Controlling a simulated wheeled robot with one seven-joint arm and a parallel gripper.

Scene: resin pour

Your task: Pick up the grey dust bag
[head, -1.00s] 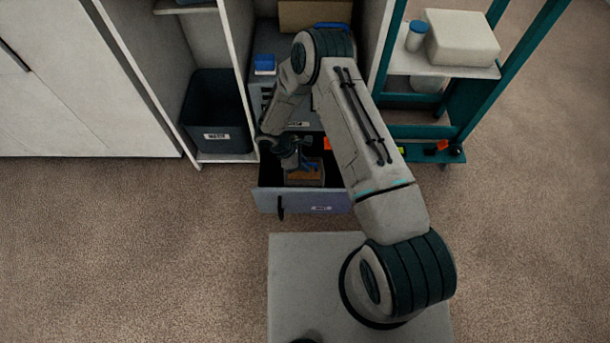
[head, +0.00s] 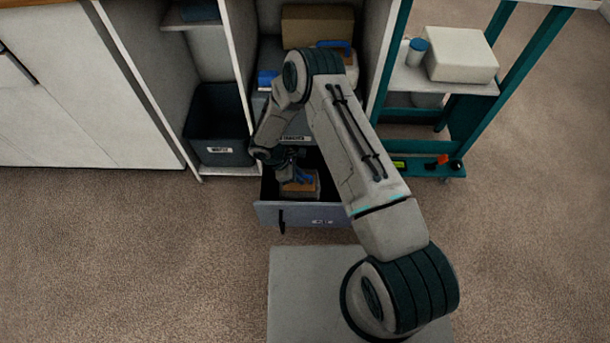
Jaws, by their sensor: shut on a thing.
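The grey dust bag (head: 306,192), a small grey block-like thing with a brown top, is in the open drawer (head: 272,214). My gripper (head: 300,179) reaches down into the drawer from above and is shut on the bag's top. The wrist and fingers cover part of the bag. I cannot tell whether the bag touches the drawer floor.
The drawer is below a cabinet with a cardboard box (head: 318,27) inside. A dark waste bin (head: 219,125) stands to the left. A teal cart (head: 425,166) at the right holds a white block (head: 460,54) and a blue-lidded jar (head: 416,51).

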